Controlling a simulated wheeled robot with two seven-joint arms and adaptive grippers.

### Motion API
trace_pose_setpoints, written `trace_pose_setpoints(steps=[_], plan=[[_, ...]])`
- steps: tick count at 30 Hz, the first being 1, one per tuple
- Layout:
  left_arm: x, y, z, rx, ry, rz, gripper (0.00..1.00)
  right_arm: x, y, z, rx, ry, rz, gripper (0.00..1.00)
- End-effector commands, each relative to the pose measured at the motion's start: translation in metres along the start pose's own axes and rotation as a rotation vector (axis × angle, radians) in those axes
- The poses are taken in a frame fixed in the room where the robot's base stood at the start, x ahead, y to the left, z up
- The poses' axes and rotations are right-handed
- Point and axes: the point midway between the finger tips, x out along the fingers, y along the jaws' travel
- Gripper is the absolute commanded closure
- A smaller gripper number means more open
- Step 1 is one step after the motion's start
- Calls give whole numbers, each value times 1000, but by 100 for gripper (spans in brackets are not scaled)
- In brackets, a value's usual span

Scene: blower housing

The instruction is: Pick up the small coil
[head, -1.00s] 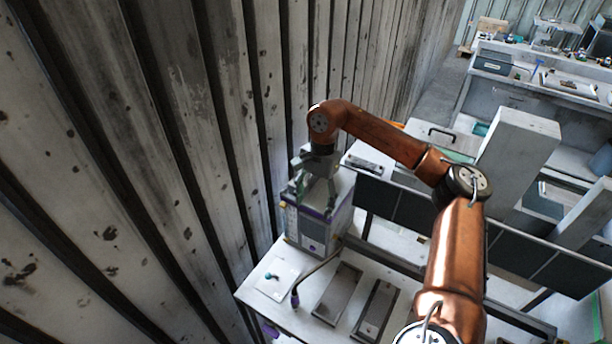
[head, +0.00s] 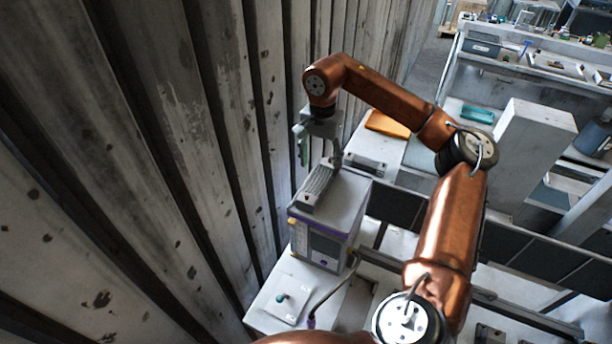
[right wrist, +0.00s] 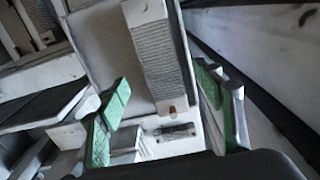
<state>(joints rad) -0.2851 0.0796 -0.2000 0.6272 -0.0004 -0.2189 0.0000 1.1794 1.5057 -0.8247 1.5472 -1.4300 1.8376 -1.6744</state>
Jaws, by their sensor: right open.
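A long grey ribbed block (head: 316,188), which looks like the small coil, lies on top of a grey box (head: 350,192) with a purple edge in the head view. My right gripper (head: 320,160) is open and empty at the block's far end. In the right wrist view the ribbed block (right wrist: 153,62) runs lengthwise between the lines of the two green-padded fingers (right wrist: 163,108), with a gap on each side. I cannot tell how high the fingers are above it. My left gripper is not in view.
A corrugated wall (head: 190,150) stands close on the left. A white plate with a teal knob (head: 281,297) and a bent hose (head: 333,290) are in front of the box. Behind it are a grey part (head: 366,165) and an orange panel (head: 387,124).

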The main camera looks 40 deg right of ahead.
Motion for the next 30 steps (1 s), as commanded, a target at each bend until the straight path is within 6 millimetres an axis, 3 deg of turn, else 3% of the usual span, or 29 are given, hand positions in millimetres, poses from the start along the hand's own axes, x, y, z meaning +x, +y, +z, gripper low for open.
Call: trace_pose_setpoints(steps=[13,19,27,30], plan=[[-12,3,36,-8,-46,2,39,50,-13,3,-22,-2,3,39],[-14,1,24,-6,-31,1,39,73,-12,2,-21,-1,1,39],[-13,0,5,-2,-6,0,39,77,-11,2,-19,-1,0,39],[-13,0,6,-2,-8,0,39,77,-11,2,-19,-1,0,46]])
